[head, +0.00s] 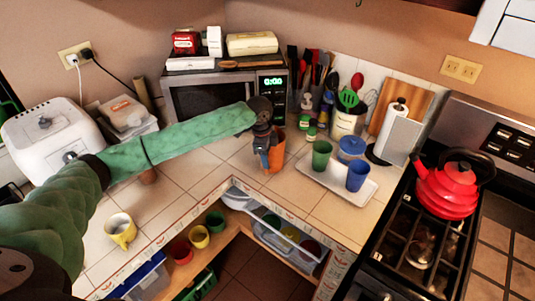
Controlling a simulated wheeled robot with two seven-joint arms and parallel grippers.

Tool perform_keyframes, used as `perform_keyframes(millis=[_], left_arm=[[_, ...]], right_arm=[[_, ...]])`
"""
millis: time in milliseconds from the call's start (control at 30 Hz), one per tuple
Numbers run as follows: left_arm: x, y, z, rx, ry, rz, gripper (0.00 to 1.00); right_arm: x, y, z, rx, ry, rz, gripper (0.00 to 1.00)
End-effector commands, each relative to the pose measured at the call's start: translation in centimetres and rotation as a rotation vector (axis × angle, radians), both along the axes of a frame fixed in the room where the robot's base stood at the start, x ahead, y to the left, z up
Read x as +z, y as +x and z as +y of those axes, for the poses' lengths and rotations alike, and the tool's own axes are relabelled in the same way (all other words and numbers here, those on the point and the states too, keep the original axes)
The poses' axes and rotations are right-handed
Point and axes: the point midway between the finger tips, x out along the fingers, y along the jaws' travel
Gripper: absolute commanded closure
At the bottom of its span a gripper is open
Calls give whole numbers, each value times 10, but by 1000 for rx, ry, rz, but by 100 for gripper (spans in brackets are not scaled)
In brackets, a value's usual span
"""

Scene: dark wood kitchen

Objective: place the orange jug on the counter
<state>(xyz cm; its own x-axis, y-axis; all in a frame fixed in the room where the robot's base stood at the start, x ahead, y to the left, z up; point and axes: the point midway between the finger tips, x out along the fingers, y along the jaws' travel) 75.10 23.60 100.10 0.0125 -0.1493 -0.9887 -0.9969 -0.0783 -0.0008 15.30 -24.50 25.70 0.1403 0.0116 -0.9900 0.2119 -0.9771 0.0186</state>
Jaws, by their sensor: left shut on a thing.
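The orange jug (275,155) is upright at the back of the tiled counter (208,179), in front of the microwave. My left gripper (264,150) is shut on the jug from its left side, with the arm reaching in across the counter from the left. The gripper covers part of the jug. The jug's base appears at the counter surface, but I cannot tell whether it touches. My right gripper is not in view.
A white tray (325,191) with a green cup (321,155) and a blue cup (358,175) lies right of the jug. A red kettle (447,188) sits on the stove. The counter's front inner corner is clear.

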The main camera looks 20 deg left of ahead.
Motion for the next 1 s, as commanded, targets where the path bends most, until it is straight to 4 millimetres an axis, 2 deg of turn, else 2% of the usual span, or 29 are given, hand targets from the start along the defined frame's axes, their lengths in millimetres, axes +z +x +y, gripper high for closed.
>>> perform_keyframes(millis=[367, 400, 467, 500, 900, 967, 1000], left_arm=[[-3, 0, 0, 0, 0, 0, 88], [-3, 0, 0, 0, 0, -1, 48], [-3, 0, 0, 0, 0, 0, 36], [-3, 0, 0, 0, 0, 0, 34], [3, 1, 1, 1, 0, -2, 34], [8, 1, 2, 1, 0, -3, 34], [13, 1, 3, 1, 1, -3, 34]], right_arm=[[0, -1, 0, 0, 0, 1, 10], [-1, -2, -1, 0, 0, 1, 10], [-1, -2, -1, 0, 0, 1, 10], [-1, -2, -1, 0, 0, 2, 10], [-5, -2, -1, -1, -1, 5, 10], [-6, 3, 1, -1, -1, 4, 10], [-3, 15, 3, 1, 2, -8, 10]])
